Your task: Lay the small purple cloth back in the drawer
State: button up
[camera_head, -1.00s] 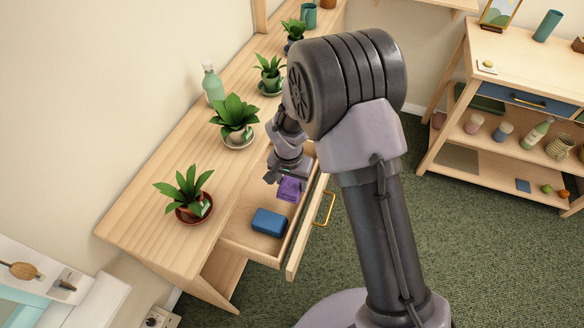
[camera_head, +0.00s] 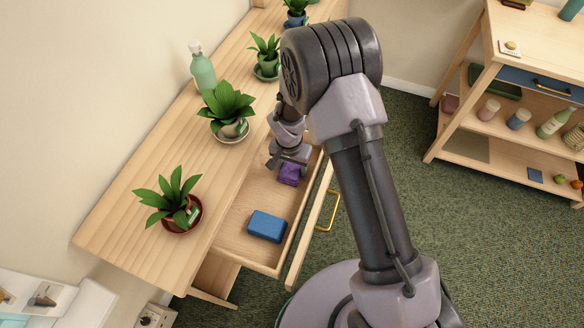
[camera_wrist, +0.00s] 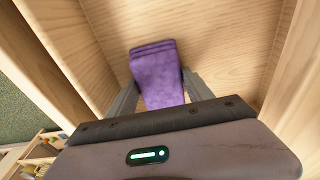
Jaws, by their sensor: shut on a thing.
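The small purple cloth (camera_head: 289,174) is folded and lies low inside the open drawer (camera_head: 238,245), in its far part. In the wrist view the cloth (camera_wrist: 158,72) sits between my two fingers, with the pale wooden drawer floor (camera_wrist: 215,30) around it. My gripper (camera_head: 289,163) is lowered into the drawer and is shut on the cloth. The wrist view also shows my gripper (camera_wrist: 163,92) around the cloth's near part. Whether the cloth's underside touches the drawer floor I cannot tell.
A blue block-like item (camera_head: 267,226) lies in the drawer's near part, apart from the cloth. Potted plants, one in a red-brown pot (camera_head: 184,216), and a green bottle (camera_head: 203,68) stand on the tabletop (camera_head: 120,218) above. The drawer's front has a yellow handle (camera_head: 330,211).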

jog(key=shift+r, duration=0.1)
jog(key=shift+f, duration=0.2)
jog(key=o, duration=1.3)
jog(key=shift+r, duration=0.1)
